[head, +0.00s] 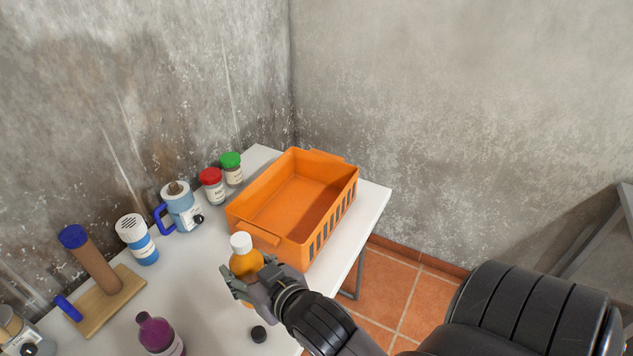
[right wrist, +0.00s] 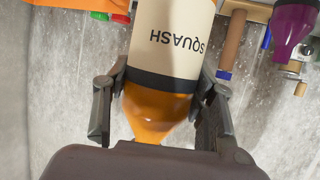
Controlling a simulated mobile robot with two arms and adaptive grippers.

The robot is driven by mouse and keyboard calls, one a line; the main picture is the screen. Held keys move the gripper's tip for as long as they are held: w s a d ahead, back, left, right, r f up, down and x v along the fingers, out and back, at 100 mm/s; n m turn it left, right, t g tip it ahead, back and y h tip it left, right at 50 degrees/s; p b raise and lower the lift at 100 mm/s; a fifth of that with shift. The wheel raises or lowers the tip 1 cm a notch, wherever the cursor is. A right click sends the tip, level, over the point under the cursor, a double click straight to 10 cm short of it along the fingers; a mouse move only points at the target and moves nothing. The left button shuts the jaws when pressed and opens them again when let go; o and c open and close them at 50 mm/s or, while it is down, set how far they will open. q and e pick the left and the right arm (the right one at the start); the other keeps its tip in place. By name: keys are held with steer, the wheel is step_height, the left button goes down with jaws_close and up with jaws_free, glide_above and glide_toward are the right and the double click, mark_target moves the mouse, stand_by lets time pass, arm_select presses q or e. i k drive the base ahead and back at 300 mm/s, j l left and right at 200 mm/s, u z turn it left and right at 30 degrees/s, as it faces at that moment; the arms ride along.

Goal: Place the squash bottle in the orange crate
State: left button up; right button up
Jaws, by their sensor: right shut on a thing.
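The squash bottle (head: 246,262) is orange with a white cap and stands at the near side of the orange crate (head: 296,252). My right gripper (head: 250,287) is shut on it. The right wrist view shows the bottle (right wrist: 165,45) with its cream SQUASH label between the two fingers (right wrist: 160,105). The bottle looks upright; I cannot tell whether its base touches the table. The orange crate looks empty and sits at the table's far right corner. It also shows at the top left of the right wrist view (right wrist: 75,5). My left gripper is not in view.
Concrete walls stand behind.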

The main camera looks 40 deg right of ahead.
mark_target(286, 231)
steer(key=i+l, duration=0.1)
steer(key=l, duration=0.3)
steer(key=i+l, duration=0.1)
steer(key=l, duration=0.3)
steer(key=i+l, duration=0.1)
steer(key=l, duration=0.3)
steer(key=i+l, duration=0.1)
steer(key=l, duration=0.3)
steer(key=i+l, duration=0.1)
steer(key=l, duration=0.3)
steer(key=i+l, duration=0.1)
steer(key=l, duration=0.3)
steer(key=i+l+u, duration=0.1)
steer(key=l+u, duration=0.35)
steer(key=l, duration=0.2)
steer(key=l+u, duration=0.45)
steer(key=l, duration=0.2)
steer(key=u, duration=0.85)
